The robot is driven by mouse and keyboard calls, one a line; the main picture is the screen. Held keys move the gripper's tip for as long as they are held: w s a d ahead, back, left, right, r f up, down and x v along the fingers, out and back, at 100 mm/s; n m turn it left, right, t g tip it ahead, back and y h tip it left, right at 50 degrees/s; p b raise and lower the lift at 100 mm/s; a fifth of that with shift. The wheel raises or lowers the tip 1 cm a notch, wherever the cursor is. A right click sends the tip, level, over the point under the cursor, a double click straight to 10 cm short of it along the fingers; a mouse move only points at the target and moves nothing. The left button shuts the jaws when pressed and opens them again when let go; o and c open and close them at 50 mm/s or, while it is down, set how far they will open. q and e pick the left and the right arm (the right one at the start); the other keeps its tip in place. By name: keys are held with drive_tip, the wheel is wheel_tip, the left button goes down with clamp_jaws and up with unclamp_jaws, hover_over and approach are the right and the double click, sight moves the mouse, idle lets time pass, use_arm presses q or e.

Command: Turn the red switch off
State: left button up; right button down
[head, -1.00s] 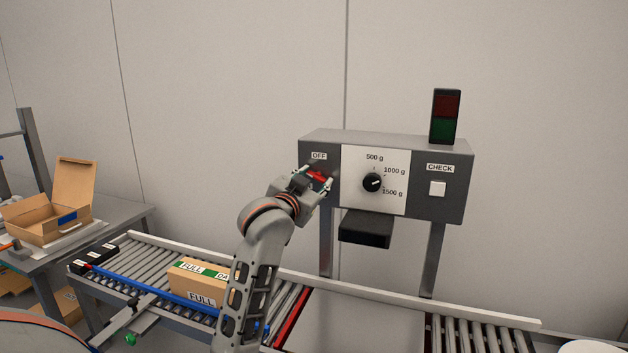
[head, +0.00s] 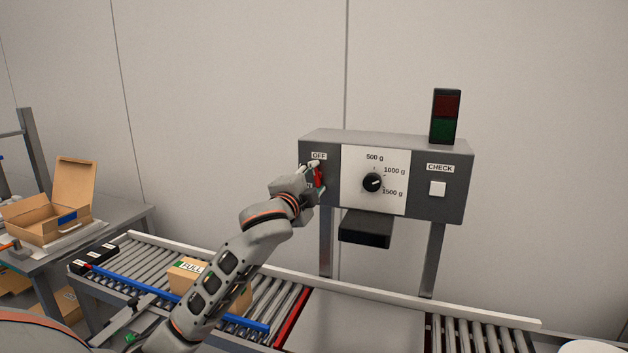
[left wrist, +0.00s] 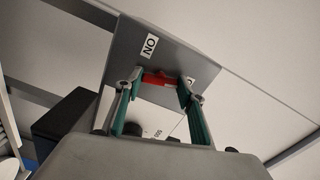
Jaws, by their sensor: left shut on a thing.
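The red switch (head: 319,177) is on the left part of the grey control box (head: 455,205). It stands close to upright in the head view, below the OFF label (head: 319,156). My left gripper (head: 316,180) reaches it from the lower left and is shut on it. In the left wrist view the red switch (left wrist: 158,80) lies between the two green-sided fingers of my left gripper (left wrist: 157,86). The ON label (left wrist: 150,45) shows there beside the switch. The fingers and wrist hide part of the panel around it. My right gripper is not in view.
A black dial (head: 372,182) and a white CHECK button (head: 437,189) are on the box. A dark signal lamp (head: 445,117) stands on top. Below are a roller conveyor (head: 270,299) and a carton (head: 186,273), partly behind my left arm.

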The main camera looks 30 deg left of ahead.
use_arm(q)
drive_tip(key=shift+r+m, duration=0.15)
drive_tip(key=shift+m, duration=1.05)
drive_tip(key=o, duration=1)
drive_tip(key=shift+o, duration=0.7)
drive_tip(key=v, duration=1.2)
